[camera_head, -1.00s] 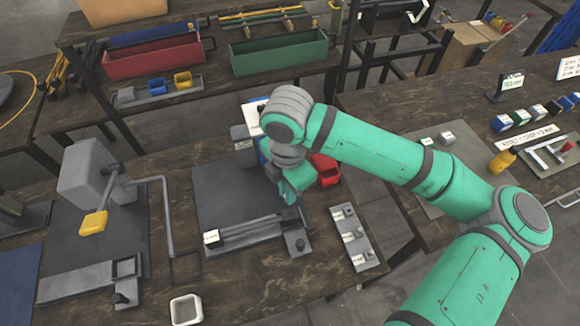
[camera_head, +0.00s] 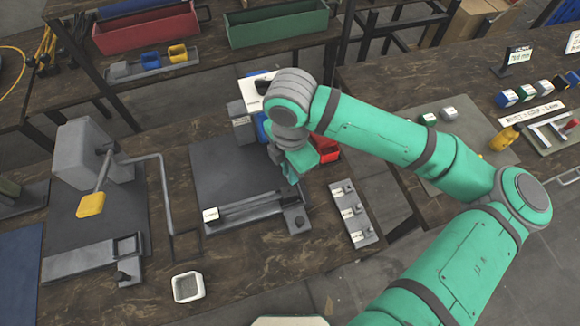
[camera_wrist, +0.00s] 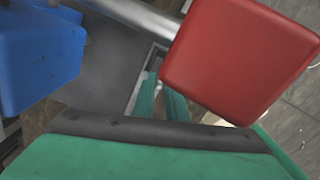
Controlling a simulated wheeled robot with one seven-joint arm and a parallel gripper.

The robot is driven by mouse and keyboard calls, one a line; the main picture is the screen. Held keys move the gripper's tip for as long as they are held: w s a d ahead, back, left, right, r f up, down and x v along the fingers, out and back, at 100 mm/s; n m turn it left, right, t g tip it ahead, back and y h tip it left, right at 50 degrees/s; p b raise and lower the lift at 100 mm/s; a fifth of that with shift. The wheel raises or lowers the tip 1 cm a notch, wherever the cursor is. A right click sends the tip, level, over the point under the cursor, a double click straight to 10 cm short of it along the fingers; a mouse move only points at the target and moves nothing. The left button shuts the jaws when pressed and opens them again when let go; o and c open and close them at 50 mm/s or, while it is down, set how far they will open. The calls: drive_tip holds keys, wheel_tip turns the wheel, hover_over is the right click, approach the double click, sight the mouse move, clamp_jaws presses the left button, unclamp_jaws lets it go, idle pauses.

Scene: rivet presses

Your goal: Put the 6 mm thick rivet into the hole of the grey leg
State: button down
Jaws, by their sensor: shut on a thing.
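My gripper (camera_head: 291,178) points down over the right-hand dark press base (camera_head: 225,165), close to the red block (camera_head: 327,150). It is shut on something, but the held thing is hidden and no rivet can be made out. A long grey bar (camera_head: 250,206), which may be the grey leg, lies across the front of this base with a white label (camera_head: 211,214) at its left end. Its hole cannot be made out. In the wrist view, the green fingers (camera_wrist: 175,104) are partly covered by the red block (camera_wrist: 235,55), which sits on a silver rod (camera_wrist: 140,15).
A blue part (camera_wrist: 38,55) is close on the wrist view's left. A strip with labelled blocks (camera_head: 352,212) lies right of the base. A second press with a yellow handle (camera_head: 90,205) stands left. A white bowl (camera_head: 187,287) stands in front, with bare table around it.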

drive_tip(key=shift+f, duration=2.25)
drive_tip(key=shift+a, duration=0.1)
drive_tip(key=shift+w, duration=0.1)
drive_tip(key=shift+s+d, duration=0.2)
drive_tip(key=shift+w+a, duration=0.1)
drive_tip(key=shift+a, duration=0.05)
drive_tip(key=shift+f, duration=0.25)
